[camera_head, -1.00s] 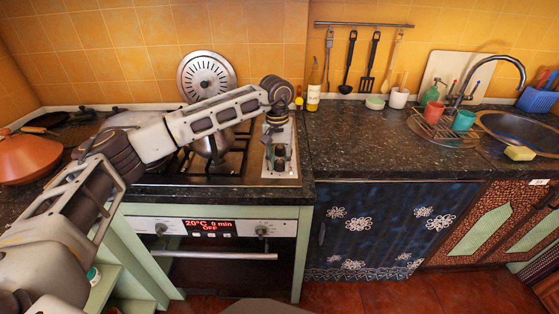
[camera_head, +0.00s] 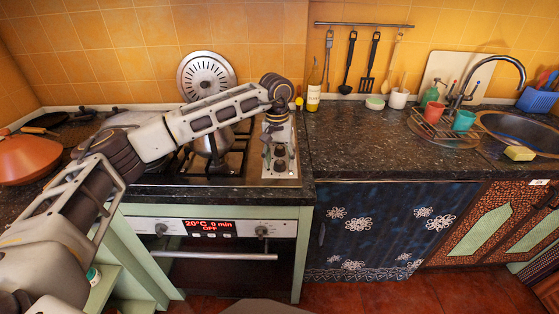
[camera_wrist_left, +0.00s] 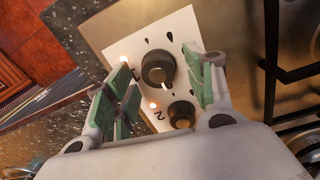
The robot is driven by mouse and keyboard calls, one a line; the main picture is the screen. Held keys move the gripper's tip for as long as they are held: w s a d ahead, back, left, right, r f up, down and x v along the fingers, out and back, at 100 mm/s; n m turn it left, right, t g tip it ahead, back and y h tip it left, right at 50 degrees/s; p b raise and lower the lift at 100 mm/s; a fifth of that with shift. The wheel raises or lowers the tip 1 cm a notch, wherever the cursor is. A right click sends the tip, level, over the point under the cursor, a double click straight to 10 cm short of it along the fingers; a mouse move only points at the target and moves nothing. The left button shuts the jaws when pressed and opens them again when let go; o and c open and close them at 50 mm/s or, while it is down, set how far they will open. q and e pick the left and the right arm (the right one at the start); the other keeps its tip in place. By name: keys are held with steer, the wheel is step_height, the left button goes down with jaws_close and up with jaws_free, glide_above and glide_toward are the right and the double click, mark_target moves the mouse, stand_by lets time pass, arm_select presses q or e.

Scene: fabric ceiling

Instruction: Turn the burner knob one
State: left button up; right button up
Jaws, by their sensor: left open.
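Burner knob one (camera_wrist_left: 158,68) is a round dark knob on a white panel, beside a printed 1, in the left wrist view. A second dark knob (camera_wrist_left: 181,114) sits beside a printed 2. My left gripper (camera_wrist_left: 162,72) is open, its green-padded fingers on either side of the knobs in the picture; I see no clear contact. In the head view the gripper (camera_head: 268,142) hangs at the left side of the control panel (camera_head: 292,168) on the hob's right edge. The knobs (camera_head: 279,158) show just right of it there. My right gripper is out of view.
A metal pot (camera_head: 211,143) stands on the hob grates left of the panel, under my left arm. A bottle (camera_head: 313,88) stands behind on the counter.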

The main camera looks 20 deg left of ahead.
arm_select(q)
step_height(320, 180, up, 11)
steer(key=shift+a+r, duration=0.15)
steer(key=shift+a, duration=0.05)
stand_by(0.5)
stand_by(0.3)
